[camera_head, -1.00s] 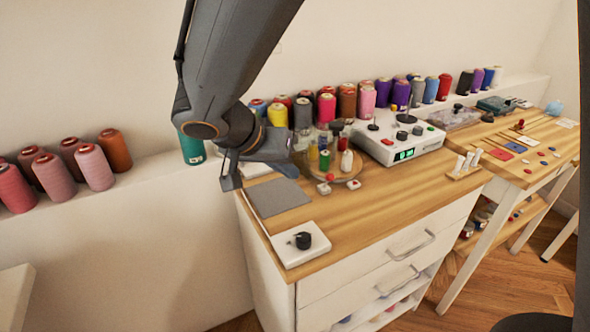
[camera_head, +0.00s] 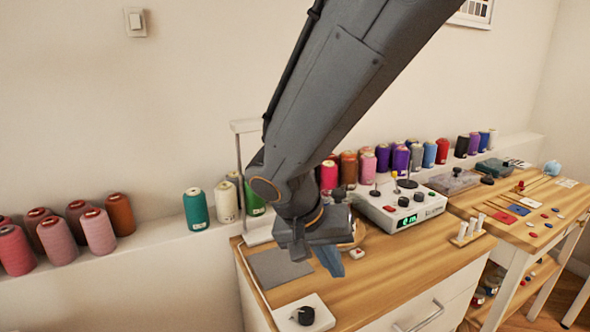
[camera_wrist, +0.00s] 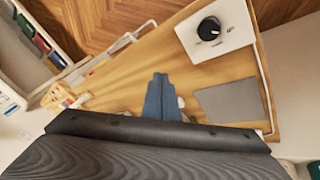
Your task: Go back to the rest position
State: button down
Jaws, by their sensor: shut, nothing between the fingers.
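My gripper (camera_head: 331,262) hangs over the wooden-topped cabinet (camera_head: 375,285), with its blue fingers pointing down. In the wrist view, my gripper (camera_wrist: 161,82) shows its fingers together with nothing between them. It is above the tabletop, beside the grey mat (camera_head: 278,267). The mat also shows in the wrist view (camera_wrist: 231,102). My arm hides part of the table's back and some of the thread cones.
A white box with a black knob (camera_head: 303,316) sits at the table's front left. A white device with a green display (camera_head: 400,207) stands behind, near a wooden rack of white pegs (camera_head: 467,231). Thread cones line the wall ledge (camera_head: 160,236). A second table (camera_head: 525,225) is at right.

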jog(key=s+d+f+n+g+y+p, duration=0.2)
jog(key=s+d, duration=0.6)
jog(key=d, duration=0.4)
jog(key=shift+s+f+n+g+y+p, duration=0.15)
jog(key=shift+s+n+g+y+p, duration=0.25)
jog(key=shift+y, duration=0.9)
